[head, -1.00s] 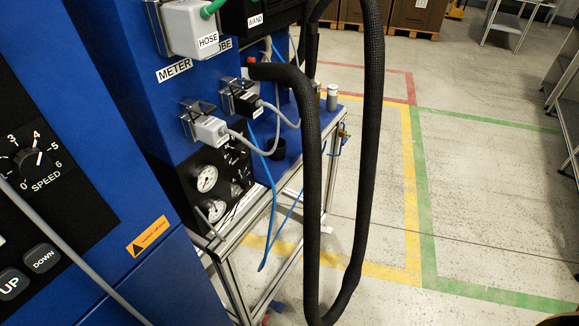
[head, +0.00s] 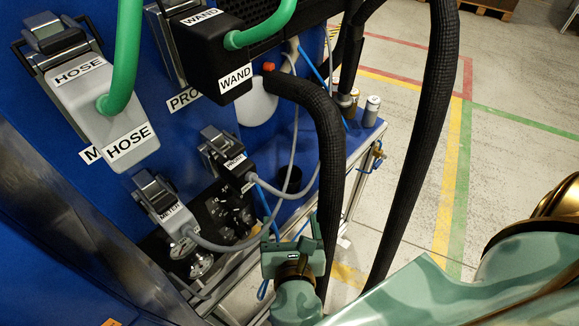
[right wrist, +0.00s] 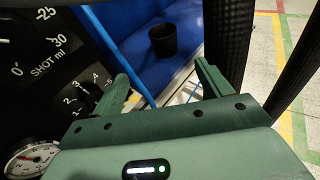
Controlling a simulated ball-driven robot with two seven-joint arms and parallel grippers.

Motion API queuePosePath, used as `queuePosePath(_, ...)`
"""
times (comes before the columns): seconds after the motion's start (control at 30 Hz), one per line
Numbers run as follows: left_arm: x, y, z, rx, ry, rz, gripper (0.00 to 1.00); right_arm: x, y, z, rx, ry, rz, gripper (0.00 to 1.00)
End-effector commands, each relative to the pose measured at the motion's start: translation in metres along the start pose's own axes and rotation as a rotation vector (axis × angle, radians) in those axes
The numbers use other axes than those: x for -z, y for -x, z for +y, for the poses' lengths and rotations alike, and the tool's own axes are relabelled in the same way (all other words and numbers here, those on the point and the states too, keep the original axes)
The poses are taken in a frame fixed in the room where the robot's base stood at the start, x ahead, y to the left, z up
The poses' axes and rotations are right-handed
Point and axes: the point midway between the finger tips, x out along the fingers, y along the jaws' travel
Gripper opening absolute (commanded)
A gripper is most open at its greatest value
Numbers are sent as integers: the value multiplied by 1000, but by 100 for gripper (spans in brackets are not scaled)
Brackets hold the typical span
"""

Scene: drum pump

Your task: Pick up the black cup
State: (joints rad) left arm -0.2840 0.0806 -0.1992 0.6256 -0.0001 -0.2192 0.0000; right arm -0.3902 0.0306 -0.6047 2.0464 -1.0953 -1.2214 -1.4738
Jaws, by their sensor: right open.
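The black cup (head: 292,181) stands upright on the blue shelf of the cart, partly behind the grey cable and the black hose in the head view. In the right wrist view the cup (right wrist: 163,42) stands ahead, between the directions of the two fingers and apart from them. My right gripper (head: 292,232) is green, open and empty, a little nearer than the cup. Its two fingers (right wrist: 164,80) also show in the right wrist view, spread apart. My left gripper is out of view.
A thick black hose (head: 330,150) hangs close to the right gripper. A blue tube (right wrist: 130,60) runs near the left finger. Gauges (right wrist: 30,158) and connectors (head: 165,205) crowd the left. Two small cans (head: 371,111) stand at the shelf's far end. The floor to the right is clear.

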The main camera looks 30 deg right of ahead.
Motion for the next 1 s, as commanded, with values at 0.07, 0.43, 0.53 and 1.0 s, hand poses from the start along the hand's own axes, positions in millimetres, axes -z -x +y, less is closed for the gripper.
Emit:
queuePosePath(0.07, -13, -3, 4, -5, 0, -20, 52, -4, -12, 0, 7, 7, -12, 77)
queuePosePath(0.43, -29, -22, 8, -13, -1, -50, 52, -3, -96, -1, 6, 5, -9, 77)
queuePosePath(0.53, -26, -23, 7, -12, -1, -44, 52, -3, -104, -1, 4, 5, -7, 77)
queuePosePath(1.0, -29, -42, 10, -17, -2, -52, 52, -6, -159, -9, 4, 4, -6, 77)
